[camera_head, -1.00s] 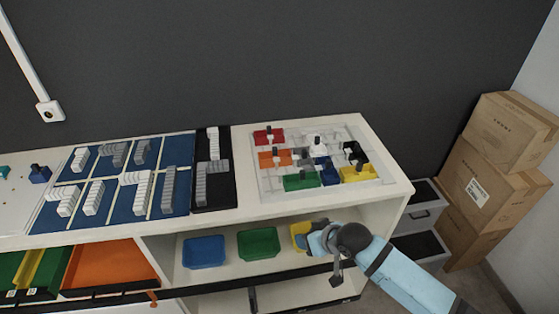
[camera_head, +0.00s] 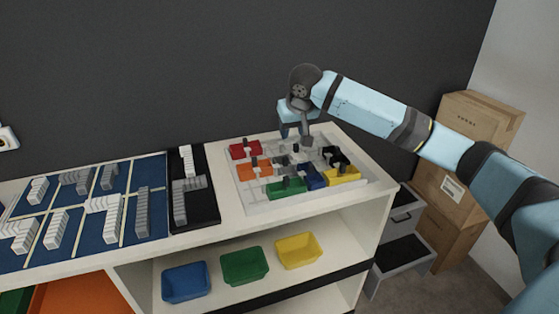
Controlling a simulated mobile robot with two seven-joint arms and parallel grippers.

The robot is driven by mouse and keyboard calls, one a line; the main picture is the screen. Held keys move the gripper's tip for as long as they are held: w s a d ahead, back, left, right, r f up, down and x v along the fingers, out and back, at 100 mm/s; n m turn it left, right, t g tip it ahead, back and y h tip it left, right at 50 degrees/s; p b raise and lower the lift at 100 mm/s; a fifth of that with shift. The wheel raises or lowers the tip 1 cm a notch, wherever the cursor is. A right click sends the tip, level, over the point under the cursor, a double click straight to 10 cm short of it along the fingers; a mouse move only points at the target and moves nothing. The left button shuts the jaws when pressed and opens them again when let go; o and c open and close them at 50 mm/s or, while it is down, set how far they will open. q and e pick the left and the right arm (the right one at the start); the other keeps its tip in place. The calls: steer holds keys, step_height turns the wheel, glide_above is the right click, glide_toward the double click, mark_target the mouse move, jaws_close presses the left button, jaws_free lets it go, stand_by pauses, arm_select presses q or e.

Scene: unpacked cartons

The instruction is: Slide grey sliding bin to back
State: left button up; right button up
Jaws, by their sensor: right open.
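The sliding-bin board (camera_head: 249,206) lies on the white shelf top. It carries small bins with upright handles, in red (camera_head: 244,150), orange (camera_head: 253,170), green (camera_head: 287,188), blue (camera_head: 315,178), yellow (camera_head: 343,176) and black (camera_head: 337,159). The grey sliding bin (camera_head: 290,161) appears to sit near the board's middle, partly hard to tell from the grey board. My right gripper (camera_head: 296,138) is open, pointing down over the back middle of the board. It hides part of the back; contact with a handle cannot be told. My left gripper is out of view.
Blue (camera_head: 185,283), green (camera_head: 244,266) and yellow (camera_head: 298,250) open bins stand on the shelf below. A black tray (camera_head: 193,208) and blue mat (camera_head: 74,248) with grey and white pieces lie left. Cardboard boxes (camera_head: 478,125) stand right; a dark wall rises behind.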

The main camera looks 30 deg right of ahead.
mark_target(285, 158)
steer(key=b+x, duration=0.1)
steer(key=x, duration=1.2)
steer(key=shift+w+d+f, duration=0.1)
steer(key=shift+w+f, duration=0.15)
steer(key=shift+f, duration=0.05)
jaws_close()
